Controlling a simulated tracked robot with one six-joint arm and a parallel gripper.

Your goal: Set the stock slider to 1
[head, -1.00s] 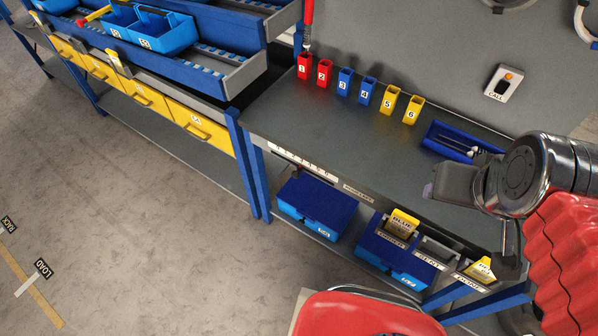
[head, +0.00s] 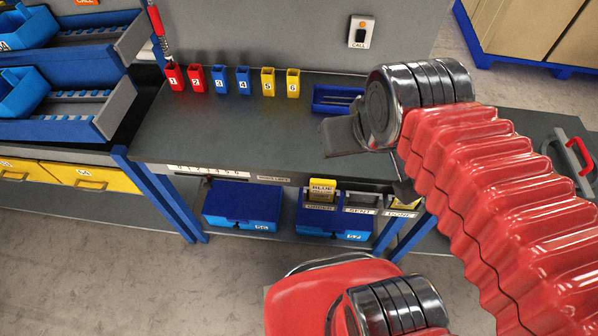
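A white strip with small marks (head: 207,170) runs along the front edge of the grey workbench (head: 250,115), in its left part. It may be the stock slider's scale. The marks are too small to read, and I cannot make out a slider knob or its setting. My gripper (head: 334,137) is over the right part of the bench, to the right of the strip and apart from it. It shows as a dark grey block seen from the side. I cannot tell whether its fingers are open, and I see nothing held in it.
Numbered cups stand along the back: red (head: 174,78), blue (head: 220,80) and yellow (head: 268,82). A blue tray (head: 330,100) lies right of them. Blue boxes (head: 240,204) and card holders sit on the lower shelf. A call button (head: 361,32) is on the wall. Grey floor in front is clear.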

